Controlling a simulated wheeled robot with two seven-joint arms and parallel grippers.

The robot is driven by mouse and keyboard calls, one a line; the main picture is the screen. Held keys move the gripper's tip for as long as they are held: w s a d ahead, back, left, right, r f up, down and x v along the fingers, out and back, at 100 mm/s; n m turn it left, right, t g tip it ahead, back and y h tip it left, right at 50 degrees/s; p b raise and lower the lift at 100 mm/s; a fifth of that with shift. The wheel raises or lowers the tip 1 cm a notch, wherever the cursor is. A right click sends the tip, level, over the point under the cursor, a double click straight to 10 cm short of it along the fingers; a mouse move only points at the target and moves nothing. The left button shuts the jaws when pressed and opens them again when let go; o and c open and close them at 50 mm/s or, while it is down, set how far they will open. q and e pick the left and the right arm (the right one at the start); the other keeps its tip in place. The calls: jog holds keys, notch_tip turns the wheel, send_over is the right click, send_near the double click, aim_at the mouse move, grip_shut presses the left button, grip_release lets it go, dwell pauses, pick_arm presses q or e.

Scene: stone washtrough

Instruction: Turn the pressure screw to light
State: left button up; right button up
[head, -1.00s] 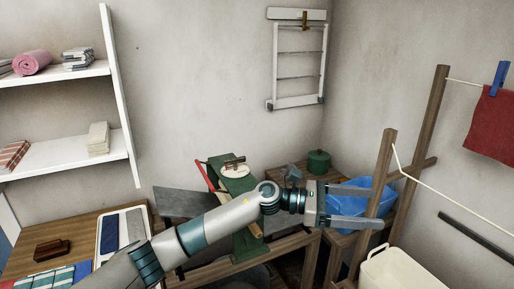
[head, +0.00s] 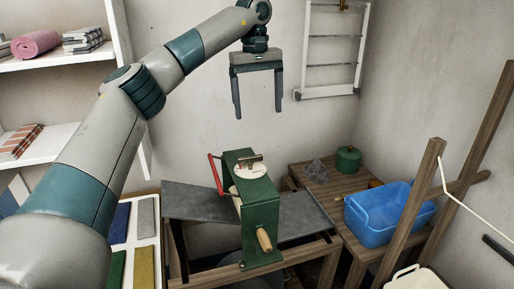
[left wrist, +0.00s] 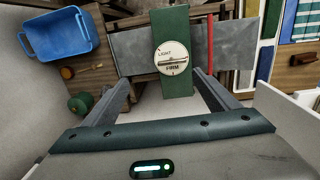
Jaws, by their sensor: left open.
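The pressure screw (head: 250,165) is a short metal crossbar over a round white dial (head: 247,174) on top of the green mangle (head: 262,215). In the left wrist view the dial (left wrist: 163,57) reads LIGHT above and FIRM below. The screw's bar (left wrist: 173,63) lies roughly crosswise between the words; which one it points to I cannot tell. My left gripper (head: 258,112) is open and empty, pointing down, above the mangle and clear of the screw. In the left wrist view its fingers (left wrist: 163,78) spread to either side below the dial. My right gripper is not in view.
The mangle has a red lever (head: 214,172) on its left and a wooden handle (head: 264,239) in front. A blue basin (head: 388,212) and a green pot (head: 348,159) stand to the right. A wooden rack (head: 412,205) rises at right. Wall shelves (head: 62,58) are at left.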

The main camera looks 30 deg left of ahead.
pick_arm(q)
jog(key=shift+s+a+r+y, duration=0.15)
jog(key=shift+s+a+r, duration=0.1)
jog(key=shift+a+r, duration=0.3)
jog(key=shift+s+a+r+y, duration=0.2)
jog(key=shift+a+r, duration=0.25)
jog(key=shift+a, duration=0.2)
jog(key=shift+f, duration=0.15)
jog(key=p, duration=0.4)
send_near(250, 157)
notch_tip(250, 157, down, 8)
jog(key=shift+w+a+f, duration=0.1)
jog(key=shift+w+f, duration=0.1)
jog(key=c, duration=1.1)
